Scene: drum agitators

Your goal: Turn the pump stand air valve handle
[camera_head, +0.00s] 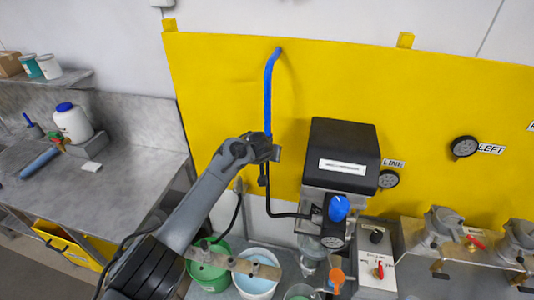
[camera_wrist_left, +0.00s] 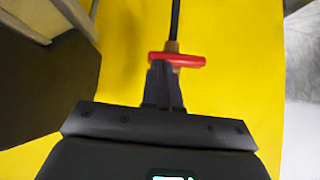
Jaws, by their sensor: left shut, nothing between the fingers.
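The red valve handle (camera_wrist_left: 180,59) shows in the left wrist view as a short bar across a brass-coloured fitting on a dark line, in front of the yellow panel. My left gripper (camera_wrist_left: 163,68) is shut and empty, its fingertips at the left half of the handle; I cannot tell whether they touch it. In the head view my left gripper (camera_head: 266,152) is at the lower end of the blue air pipe (camera_head: 268,90), left of the black pump head (camera_head: 344,143); the handle cannot be made out there. My right gripper is not in view.
The pump has a blue knob (camera_head: 338,207). Below stand a green bucket (camera_head: 208,275) and a white bucket (camera_head: 257,287). A grey workbench (camera_head: 110,185) with a white jug (camera_head: 74,123) is at left. Valves (camera_head: 440,228) sit at right. The yellow panel (camera_head: 440,95) is mostly clear.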

